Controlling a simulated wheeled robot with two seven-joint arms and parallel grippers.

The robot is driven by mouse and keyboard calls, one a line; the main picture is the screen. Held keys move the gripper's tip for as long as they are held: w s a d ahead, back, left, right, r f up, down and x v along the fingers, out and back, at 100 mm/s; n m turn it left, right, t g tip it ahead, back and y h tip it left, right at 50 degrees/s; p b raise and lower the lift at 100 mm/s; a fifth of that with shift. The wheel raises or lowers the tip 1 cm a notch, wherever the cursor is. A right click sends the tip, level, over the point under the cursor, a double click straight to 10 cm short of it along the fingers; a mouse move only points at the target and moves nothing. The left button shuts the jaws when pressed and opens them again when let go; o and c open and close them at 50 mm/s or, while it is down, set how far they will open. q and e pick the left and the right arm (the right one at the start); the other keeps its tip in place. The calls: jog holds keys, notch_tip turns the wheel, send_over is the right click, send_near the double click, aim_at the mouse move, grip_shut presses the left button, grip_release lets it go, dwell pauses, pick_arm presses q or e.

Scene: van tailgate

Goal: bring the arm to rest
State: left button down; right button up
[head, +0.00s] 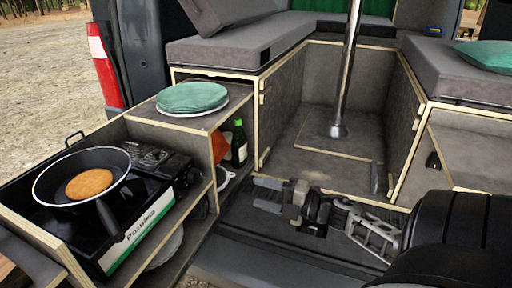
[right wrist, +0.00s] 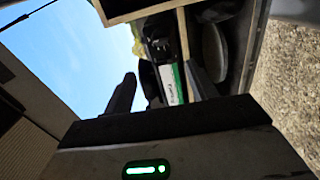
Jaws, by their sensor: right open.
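My right gripper (head: 262,194) is open, with nothing between its fingers. In the head view it is over the dark floor at the van's rear edge, pointing left towards the kitchen unit. Its forearm comes in from the lower right. In the right wrist view the two dark fingers of the right gripper (right wrist: 162,88) stand apart, with the stove seen beyond them. My left gripper is not in view.
A pan (head: 54,184) with a brown patty (head: 90,183) sits on the camping stove (head: 140,212). Green plates (head: 192,97) lie on the unit. A green bottle (head: 239,143) stands inside the unit. A metal post (head: 348,70) rises from the floor between grey benches.

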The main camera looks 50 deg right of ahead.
jog(key=s+a+f+m+g+h, duration=0.1)
jog(key=s+a+f+m+g, duration=0.1)
jog(key=a+m, duration=0.4)
jog(key=s+a+f+m+g+h, duration=0.1)
jog(key=s+a+f+m, duration=0.4)
jog(key=a, duration=0.7)
jog(key=s+a+f+m+g+h, duration=0.1)
jog(key=s+a+f+m+g, duration=0.2)
jog(key=a+m, duration=0.6)
jog(key=shift+s+a+f, duration=0.15)
jog(key=shift+s+f, duration=0.2)
jog(key=shift+f, duration=0.3)
